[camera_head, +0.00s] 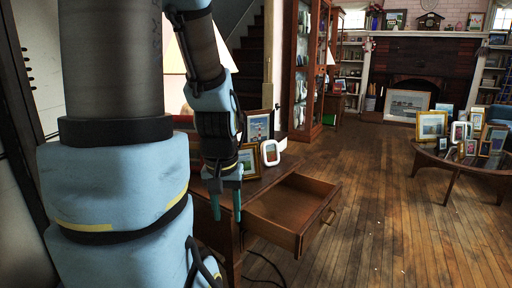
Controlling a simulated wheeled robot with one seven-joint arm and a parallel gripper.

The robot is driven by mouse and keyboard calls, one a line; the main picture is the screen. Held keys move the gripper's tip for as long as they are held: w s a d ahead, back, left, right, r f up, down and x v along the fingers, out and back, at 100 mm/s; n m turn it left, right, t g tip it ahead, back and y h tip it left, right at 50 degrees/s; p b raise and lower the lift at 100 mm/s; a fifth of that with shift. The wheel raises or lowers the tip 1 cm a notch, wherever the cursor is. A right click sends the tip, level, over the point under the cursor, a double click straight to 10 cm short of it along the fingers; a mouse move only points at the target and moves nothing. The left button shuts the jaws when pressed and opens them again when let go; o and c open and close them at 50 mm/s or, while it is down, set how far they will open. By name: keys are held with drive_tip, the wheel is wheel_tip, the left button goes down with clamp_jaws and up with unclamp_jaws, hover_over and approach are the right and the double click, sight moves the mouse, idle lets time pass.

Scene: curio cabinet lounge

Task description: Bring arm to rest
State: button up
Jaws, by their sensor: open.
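My gripper (227,205) is open and empty in the head view. It points down at the end of my bent arm, at the left edge of an open drawer (289,212). The drawer is pulled out of a wooden side table (262,183), and the visible part of its inside looks empty. My fingers are close to the drawer's front-left side; I cannot tell whether they touch it. My arm hides the left part of the table.
Framed pictures (271,152) stand on the side table. A low table (463,161) with several frames stands at the right. A glass cabinet (303,70) and a fireplace (418,80) are farther back. The wooden floor (385,205) between is clear. A cable lies below the drawer.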

wheel_tip(320, 180, up, 23)
drive_tip(key=p, duration=2.1)
drive_tip(key=shift+r, duration=0.15)
